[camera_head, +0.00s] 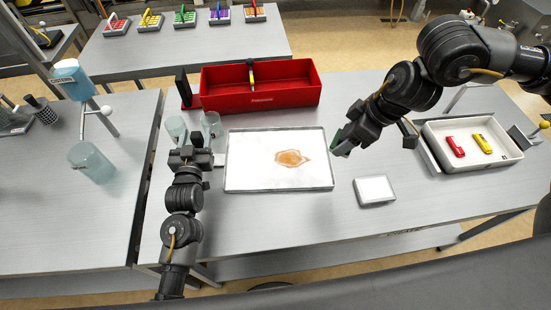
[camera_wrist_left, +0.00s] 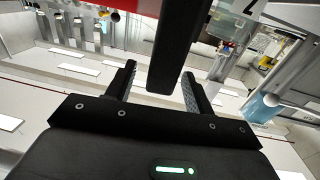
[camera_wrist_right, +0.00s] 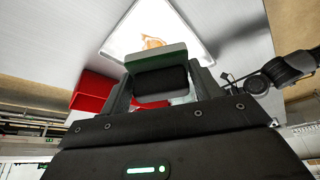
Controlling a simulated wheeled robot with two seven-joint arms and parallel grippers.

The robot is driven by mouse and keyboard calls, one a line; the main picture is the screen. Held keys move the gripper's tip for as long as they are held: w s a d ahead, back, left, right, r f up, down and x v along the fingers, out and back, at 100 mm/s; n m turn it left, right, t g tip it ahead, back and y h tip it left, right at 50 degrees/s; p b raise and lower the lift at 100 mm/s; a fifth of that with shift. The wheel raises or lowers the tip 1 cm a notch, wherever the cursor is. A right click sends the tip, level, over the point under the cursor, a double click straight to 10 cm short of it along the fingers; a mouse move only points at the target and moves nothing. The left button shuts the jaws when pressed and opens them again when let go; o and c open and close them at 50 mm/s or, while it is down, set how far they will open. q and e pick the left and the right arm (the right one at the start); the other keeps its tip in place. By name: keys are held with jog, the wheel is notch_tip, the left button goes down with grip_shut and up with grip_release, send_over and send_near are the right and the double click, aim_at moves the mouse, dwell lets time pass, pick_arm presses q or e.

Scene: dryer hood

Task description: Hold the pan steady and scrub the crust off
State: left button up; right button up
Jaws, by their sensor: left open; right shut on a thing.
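The pan (camera_head: 240,175) is a flat white rectangle with a metal rim, lying on the table. An orange-brown crust (camera_head: 292,158) is right of its middle; both also show in the right wrist view, the pan (camera_wrist_right: 185,35) and the crust (camera_wrist_right: 153,42). My left gripper (camera_head: 190,153) is open just left of the pan. My right gripper (camera_head: 343,146) is shut on a scrubber with a green face (camera_wrist_right: 155,57) and dark body, above the table right of the pan.
A red open box (camera_head: 260,98) stands behind the pan. A small white pad (camera_head: 374,190) lies at right front. A white tray (camera_head: 434,150) with red and yellow items is further right.

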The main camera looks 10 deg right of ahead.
pick_arm(q)
jog(key=shift+w+d+b, duration=0.1)
jog(key=shift+w+b, duration=0.2)
jog(key=shift+w, duration=0.85)
grip_shut()
jog(key=shift+s+f, duration=0.1)
jog(key=shift+f, duration=0.2)
dwell(0.8)
